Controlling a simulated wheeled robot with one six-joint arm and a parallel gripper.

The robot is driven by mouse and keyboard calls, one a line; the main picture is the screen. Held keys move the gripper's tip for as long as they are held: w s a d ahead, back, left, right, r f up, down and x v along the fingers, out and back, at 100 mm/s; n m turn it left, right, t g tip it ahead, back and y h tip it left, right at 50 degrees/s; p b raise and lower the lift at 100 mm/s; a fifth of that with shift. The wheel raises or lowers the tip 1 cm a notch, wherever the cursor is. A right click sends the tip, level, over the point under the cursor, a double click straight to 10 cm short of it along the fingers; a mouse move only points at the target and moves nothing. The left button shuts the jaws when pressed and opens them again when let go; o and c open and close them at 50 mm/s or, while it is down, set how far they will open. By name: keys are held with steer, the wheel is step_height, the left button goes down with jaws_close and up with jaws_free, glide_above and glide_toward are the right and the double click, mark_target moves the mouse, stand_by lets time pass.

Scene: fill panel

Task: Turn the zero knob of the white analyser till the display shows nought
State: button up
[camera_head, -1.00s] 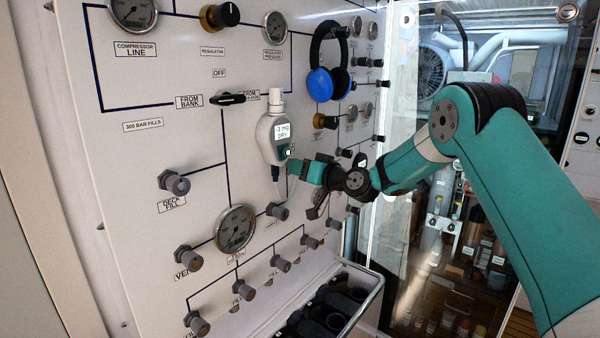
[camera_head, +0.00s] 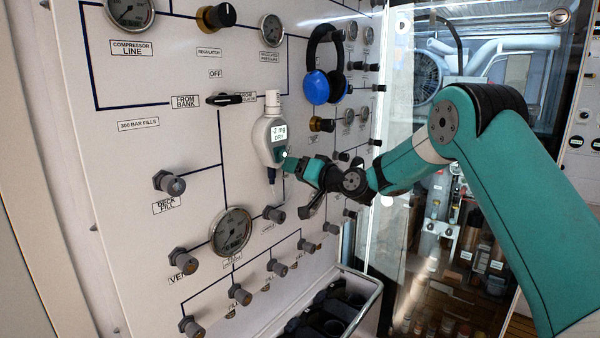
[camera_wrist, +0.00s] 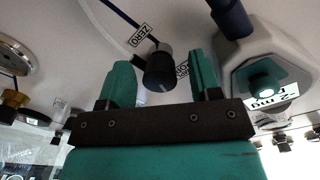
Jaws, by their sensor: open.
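The white analyser (camera_head: 262,135) hangs on the panel. Its display (camera_head: 279,132) reads -2 mg, DRY. In the wrist view the analyser (camera_wrist: 268,45) is upside down at the right, with part of its display (camera_wrist: 274,97) showing. The fingers are open, one on each side, with visible gaps to the knob. In the head view my gripper (camera_head: 295,164) is just right of the analyser's lower part and hides this knob.
Blue headphones (camera_head: 319,82) hang above and to the right of my gripper. A black-handled valve (camera_head: 230,99) is left of the analyser. A pressure gauge (camera_head: 231,231) and several grey knobs are below. A bin rack (camera_head: 362,318) stands under the panel. Glass doors are at the right.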

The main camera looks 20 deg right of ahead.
steer(key=b+v, duration=0.9)
steer(key=v, duration=0.8)
steer(key=shift+d, duration=0.15)
steer(key=shift+s, duration=0.15)
stand_by(0.5)
